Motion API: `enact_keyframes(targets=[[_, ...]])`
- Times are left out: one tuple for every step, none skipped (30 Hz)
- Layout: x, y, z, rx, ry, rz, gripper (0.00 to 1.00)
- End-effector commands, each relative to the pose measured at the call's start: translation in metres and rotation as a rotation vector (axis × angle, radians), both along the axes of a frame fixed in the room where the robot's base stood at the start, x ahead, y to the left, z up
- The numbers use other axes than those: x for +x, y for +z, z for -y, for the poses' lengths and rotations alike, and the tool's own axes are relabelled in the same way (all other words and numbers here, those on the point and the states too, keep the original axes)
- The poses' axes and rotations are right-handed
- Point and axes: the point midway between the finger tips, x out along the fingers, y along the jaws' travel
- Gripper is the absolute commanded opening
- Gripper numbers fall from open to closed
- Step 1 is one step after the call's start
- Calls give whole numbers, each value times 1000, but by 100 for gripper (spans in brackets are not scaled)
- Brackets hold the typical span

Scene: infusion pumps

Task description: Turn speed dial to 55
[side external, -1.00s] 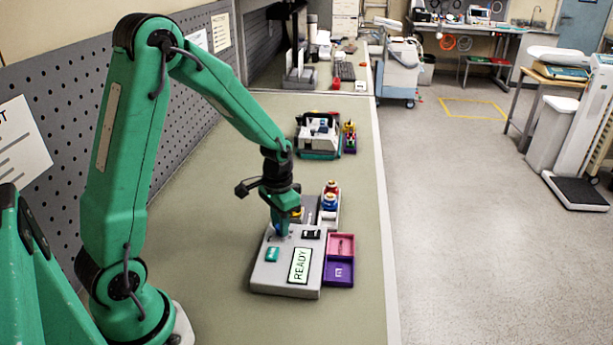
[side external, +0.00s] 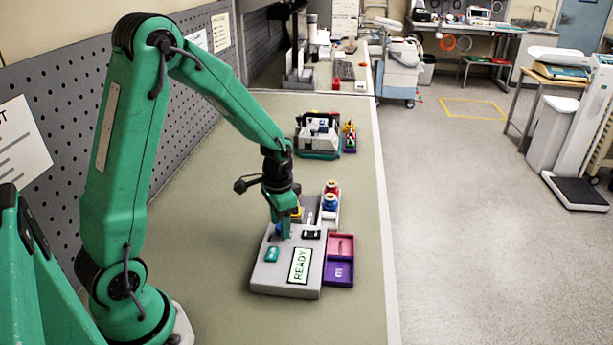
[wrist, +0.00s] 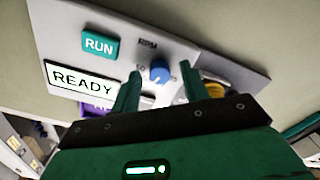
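The pump (side external: 262,278) is a light grey box on the bench. Its blue speed dial (wrist: 159,71) sits below the letters RPM in the wrist view, with small scale marks that are too blurred to read fully. The dial's pointer setting cannot be read. My gripper (wrist: 160,72) is open, with one green finger on each side of the dial and gaps visible between them and it. In the side view my gripper (side external: 282,236) points down at the pump's far left part and largely hides the dial. The display (side external: 299,266) reads READY.
A teal RUN button (wrist: 99,45) is beside the dial. A black switch (side external: 311,235) lies right of my gripper. Pink (side external: 341,246) and purple (side external: 338,273) trays adjoin the pump's right side. Capped bottles (side external: 330,204) stand behind. The bench left of the pump is clear.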

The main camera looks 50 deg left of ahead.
Motion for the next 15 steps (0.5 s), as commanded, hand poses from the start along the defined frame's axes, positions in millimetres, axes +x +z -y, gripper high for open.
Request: enact_keyframes(targets=[[0, 0, 0, 0, 0, 0, 45], [0, -1, 0, 0, 0, -1, 45], [0, -1, 0, 0, 0, -1, 45], [0, -1, 0, 0, 0, -1, 45], [0, -1, 0, 0, 0, -1, 45], [0, -1, 0, 0, 0, -1, 45], [0, -1, 0, 0, 0, -1, 45], [0, 0, 0, 0, 0, -1, 45], [0, 1, 0, 0, 0, 0, 45], [0, 2, 0, 0, 0, 0, 45], [0, 3, 0, 0, 0, 0, 45], [0, 5, 0, 0, 0, 0, 45], [0, 7, 0, 0, 0, 0, 45], [0, 9, 0, 0, 0, 1, 45], [1, 13, 0, 1, 0, 2, 45]])
